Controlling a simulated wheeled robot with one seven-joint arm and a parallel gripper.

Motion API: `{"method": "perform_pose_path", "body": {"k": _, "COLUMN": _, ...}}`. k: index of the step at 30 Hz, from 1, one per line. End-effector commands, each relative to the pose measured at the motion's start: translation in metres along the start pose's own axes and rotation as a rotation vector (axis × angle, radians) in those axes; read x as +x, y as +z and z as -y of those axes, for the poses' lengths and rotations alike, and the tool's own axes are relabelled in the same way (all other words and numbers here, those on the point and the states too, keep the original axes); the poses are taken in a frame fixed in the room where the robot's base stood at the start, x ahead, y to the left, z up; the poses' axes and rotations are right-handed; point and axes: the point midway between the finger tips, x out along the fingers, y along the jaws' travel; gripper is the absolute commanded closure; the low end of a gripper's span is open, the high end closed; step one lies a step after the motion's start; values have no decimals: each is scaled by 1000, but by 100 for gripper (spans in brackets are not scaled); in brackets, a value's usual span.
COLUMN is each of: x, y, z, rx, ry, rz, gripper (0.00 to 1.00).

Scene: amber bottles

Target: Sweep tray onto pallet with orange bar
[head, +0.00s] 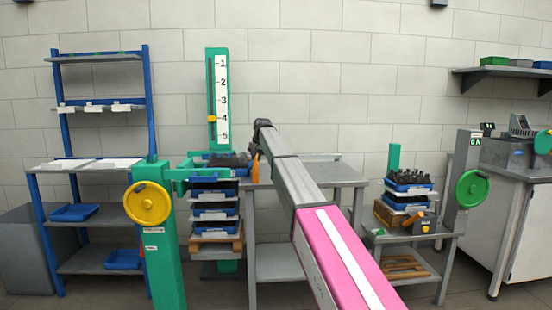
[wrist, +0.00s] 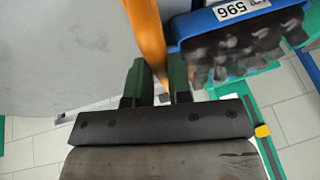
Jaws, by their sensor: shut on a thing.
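My gripper (wrist: 160,80) has its two dark green fingers shut on the orange bar (wrist: 146,35). In the head view the orange bar (head: 255,170) hangs upright below the arm's far end. In the head view the bottles (head: 229,159) stand at the green lift, left of the bar. Below is a stack of blue trays (head: 213,213) on a wooden pallet (head: 216,243).
A grey table (head: 320,175) stands right of the bar. The green lift has a yellow handwheel (head: 147,203) and a number scale (head: 222,100), its pointer near 4. A second bottle-topped tray stack (head: 408,188) stands right. A blue rack (head: 95,170) stands left.

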Motion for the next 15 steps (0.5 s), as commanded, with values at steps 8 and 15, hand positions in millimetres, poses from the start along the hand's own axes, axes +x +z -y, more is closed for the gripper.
{"method": "perform_pose_path", "body": {"k": 8, "x": 12, "y": 4, "z": 64, "rx": -2, "ry": -2, "rz": 2, "gripper": 100}}
{"method": "perform_pose_path", "body": {"k": 15, "x": 16, "y": 6, "z": 86, "rx": 0, "ry": -2, "rz": 2, "gripper": 100}}
